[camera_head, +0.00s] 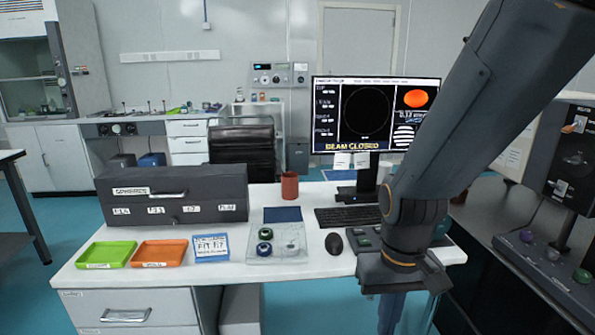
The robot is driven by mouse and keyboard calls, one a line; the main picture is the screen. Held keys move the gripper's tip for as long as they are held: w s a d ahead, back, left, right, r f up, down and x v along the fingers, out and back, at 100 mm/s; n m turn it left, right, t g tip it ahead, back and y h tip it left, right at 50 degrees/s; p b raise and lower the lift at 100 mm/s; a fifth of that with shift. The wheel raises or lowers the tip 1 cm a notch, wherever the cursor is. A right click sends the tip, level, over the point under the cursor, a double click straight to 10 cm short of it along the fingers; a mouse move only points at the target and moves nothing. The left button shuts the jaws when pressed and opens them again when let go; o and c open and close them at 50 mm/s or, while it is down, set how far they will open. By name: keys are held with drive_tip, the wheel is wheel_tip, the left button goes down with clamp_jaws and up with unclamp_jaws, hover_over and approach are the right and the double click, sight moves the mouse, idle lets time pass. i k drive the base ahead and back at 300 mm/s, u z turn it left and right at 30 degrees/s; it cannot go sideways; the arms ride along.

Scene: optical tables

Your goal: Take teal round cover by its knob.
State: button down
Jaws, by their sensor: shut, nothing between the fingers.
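My arm comes down from the upper right. My gripper (400,283) hangs at its end, in front of the desk's right front part and nearer the camera than the teal shape. It is shut and empty, apart from the teal shape in the picture; the fingers are hard to make out.
A control box (366,241), mouse (334,243), keyboard (347,217) and monitor (350,100) stand left of my arm. A clear plate (262,254) with small round parts, green (106,254) and orange (160,253) trays lie farther left. A dark console (545,270) stands right.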

sight(441, 229)
drive_tip(key=u, duration=1.9)
drive_tip(key=k, duration=0.6)
drive_tip(key=z, duration=1.45)
drive_tip(key=i, duration=0.5)
drive_tip(key=u, duration=0.05)
